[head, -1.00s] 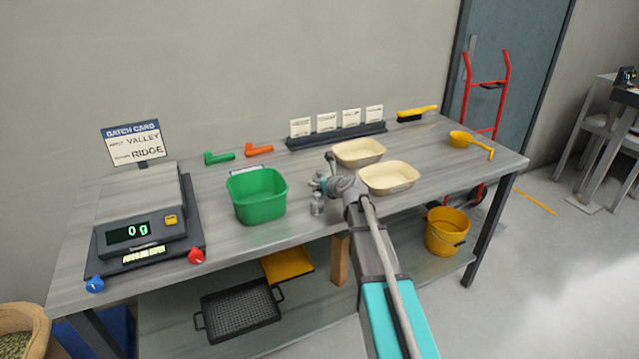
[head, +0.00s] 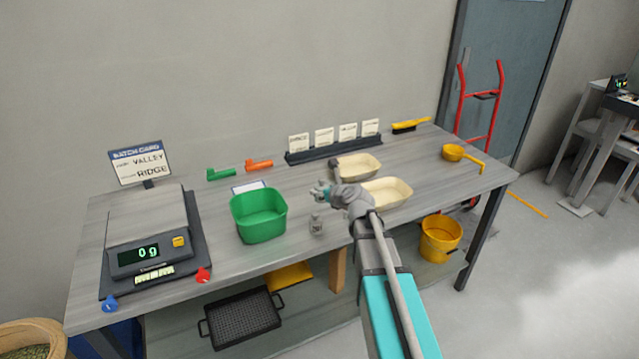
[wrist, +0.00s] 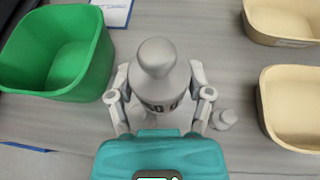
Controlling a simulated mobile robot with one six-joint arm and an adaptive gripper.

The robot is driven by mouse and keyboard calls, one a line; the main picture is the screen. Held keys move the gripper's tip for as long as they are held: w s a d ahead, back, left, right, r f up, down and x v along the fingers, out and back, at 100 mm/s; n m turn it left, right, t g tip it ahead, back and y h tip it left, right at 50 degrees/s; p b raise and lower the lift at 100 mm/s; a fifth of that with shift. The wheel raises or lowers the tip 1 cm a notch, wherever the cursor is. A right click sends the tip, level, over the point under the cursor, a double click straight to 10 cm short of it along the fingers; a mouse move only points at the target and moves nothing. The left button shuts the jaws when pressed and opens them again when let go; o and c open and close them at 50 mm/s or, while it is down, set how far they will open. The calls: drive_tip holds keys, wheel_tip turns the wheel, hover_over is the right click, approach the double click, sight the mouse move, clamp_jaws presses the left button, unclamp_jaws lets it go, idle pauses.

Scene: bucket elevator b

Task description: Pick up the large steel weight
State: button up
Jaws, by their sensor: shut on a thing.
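The large steel weight (wrist: 158,75) is a grey bottle-shaped piece with a rounded knob and dark lettering on its body. In the wrist view it stands upright between the two fingers of my gripper (wrist: 160,108), which is shut on it. In the head view my gripper (head: 322,191) is over the table between the green tub and the cream trays; the held weight is hard to make out there. A second, smaller-looking steel weight (wrist: 223,119) stands on the table to the right, and a weight (head: 316,226) shows below my gripper in the head view.
A green tub (head: 259,228) stands left of my gripper, with a scale (head: 147,250) reading 0 g further left. Cream trays (head: 390,202) stand close on the right. A card rack (head: 333,150) and a yellow scoop (head: 453,152) are farther back. Bare tabletop lies in front of the tub.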

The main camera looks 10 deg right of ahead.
drive_tip(key=s+r+p, duration=0.2)
drive_tip(key=s, duration=0.4)
drive_tip(key=shift+r, duration=0.4)
idle(0.4)
